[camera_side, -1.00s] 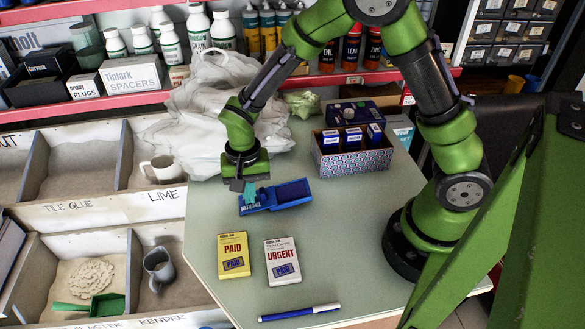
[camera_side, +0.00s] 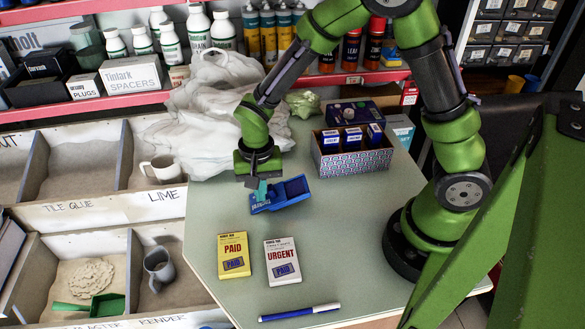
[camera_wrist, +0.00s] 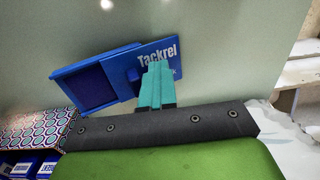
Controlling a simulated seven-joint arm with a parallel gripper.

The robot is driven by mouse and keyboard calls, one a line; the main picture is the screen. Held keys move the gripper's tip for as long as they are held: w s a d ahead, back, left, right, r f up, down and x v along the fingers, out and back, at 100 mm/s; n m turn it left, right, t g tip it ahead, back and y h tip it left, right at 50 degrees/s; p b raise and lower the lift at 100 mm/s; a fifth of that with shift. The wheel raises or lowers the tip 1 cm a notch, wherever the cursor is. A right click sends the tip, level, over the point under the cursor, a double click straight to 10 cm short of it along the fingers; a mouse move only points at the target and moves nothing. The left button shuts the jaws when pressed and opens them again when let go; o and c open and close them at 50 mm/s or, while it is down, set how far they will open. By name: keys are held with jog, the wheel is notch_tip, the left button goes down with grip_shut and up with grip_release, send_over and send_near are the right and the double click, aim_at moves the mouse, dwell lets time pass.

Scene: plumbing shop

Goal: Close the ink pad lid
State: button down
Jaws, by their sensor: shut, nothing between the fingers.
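The blue ink pad (camera_side: 293,188) lies tilted across the green table, its right end farther back. Its dark pad surface (camera_wrist: 92,87) is uncovered. The blue lid (camera_wrist: 155,55), printed "Tackrel", is at the label end, to the right of the dark pad in the wrist view. A small dark blue knob (camera_wrist: 134,75) shows beside my fingers. My gripper (camera_side: 261,198) points down at the label end, its teal fingers (camera_wrist: 155,72) shut together with nothing between them. The fingers are against or just above the lid beside the knob; exact contact is hidden.
A blue marker (camera_side: 299,312) lies near the front edge. A patterned box (camera_side: 352,158) of blue cartons stands behind right, and a white plastic bag (camera_side: 215,110) behind left.

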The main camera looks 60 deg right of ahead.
aim_at(288, 190)
jog(key=shift+s+d+f, duration=0.15)
jog(key=shift+s+d, duration=1)
jog(key=shift+d, duration=0.1)
jog(key=shift+s+d+f, duration=0.15)
jog(key=shift+s+d, duration=0.95)
jog(key=shift+d, duration=0.1)
jog(key=shift+w+a, duration=0.1)
jog(key=shift+a, duration=0.1)
jog(key=shift+r, duration=0.1)
jog(key=shift+w+a+r, duration=0.1)
jog(key=shift+r, duration=1.7)
jog(key=shift+w+a+r, duration=0.1)
jog(key=shift+r, duration=1.65)
jog(key=shift+s, duration=0.1)
